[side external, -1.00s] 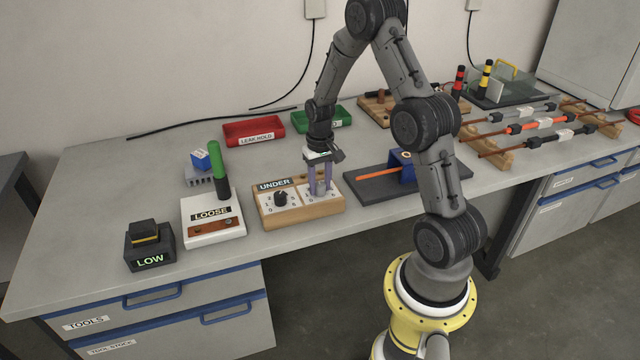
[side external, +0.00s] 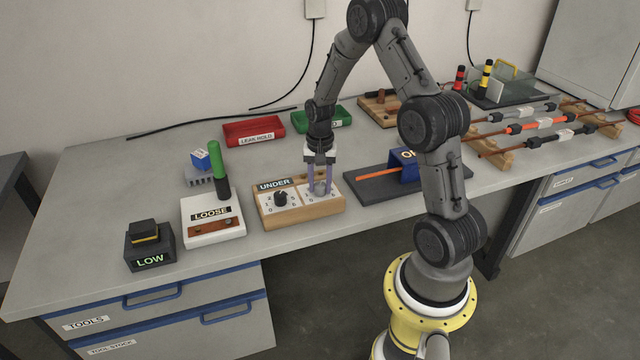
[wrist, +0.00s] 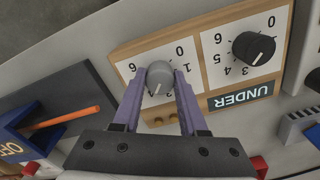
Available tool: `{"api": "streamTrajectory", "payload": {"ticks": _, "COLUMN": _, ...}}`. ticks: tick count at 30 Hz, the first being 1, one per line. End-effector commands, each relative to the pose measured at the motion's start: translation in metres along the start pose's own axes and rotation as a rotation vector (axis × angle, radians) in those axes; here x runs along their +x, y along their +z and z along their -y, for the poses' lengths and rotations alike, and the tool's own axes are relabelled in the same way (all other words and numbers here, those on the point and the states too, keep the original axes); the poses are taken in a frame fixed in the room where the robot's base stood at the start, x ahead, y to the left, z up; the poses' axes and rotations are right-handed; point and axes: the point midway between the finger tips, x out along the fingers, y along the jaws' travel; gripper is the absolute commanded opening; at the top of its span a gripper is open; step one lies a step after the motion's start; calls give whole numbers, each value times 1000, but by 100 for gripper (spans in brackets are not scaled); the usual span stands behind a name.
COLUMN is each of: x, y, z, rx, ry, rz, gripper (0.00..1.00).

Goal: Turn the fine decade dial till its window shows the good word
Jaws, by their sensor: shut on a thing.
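The decade box (side external: 300,214) is a wooden block with two white dial plates on the bench. Its window (side external: 274,184) reads UNDER, and the window also shows upside down in the wrist view (wrist: 241,97). The grey dial (wrist: 159,77) sits on the plate at the box's right in the side view. The black dial (side external: 281,198) is on the other plate, and it also shows in the wrist view (wrist: 254,47). My gripper (wrist: 158,82) points down with its purple fingers shut on the grey dial, one on each side. The fingers hide part of that plate's numbers.
A white box reading LOOSE (side external: 213,232) with a green handle stands left of the decade box. A dark unit reading LOW (side external: 150,258) is further left. A dark base with a blue block (side external: 403,164) and an orange rod is close on the right. Red (side external: 254,131) and green trays lie behind.

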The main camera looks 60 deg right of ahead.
Motion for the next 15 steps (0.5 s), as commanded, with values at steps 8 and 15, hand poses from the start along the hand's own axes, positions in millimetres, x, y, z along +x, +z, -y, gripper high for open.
{"api": "streamTrajectory", "payload": {"ticks": 8, "x": -1, "y": -1, "z": 0, "rx": 4, "ry": -2, "rz": -3, "gripper": 0}}
{"api": "streamTrajectory", "payload": {"ticks": 15, "x": -1, "y": -1, "z": 0, "rx": 3, "ry": -2, "rz": -2, "gripper": 67}}
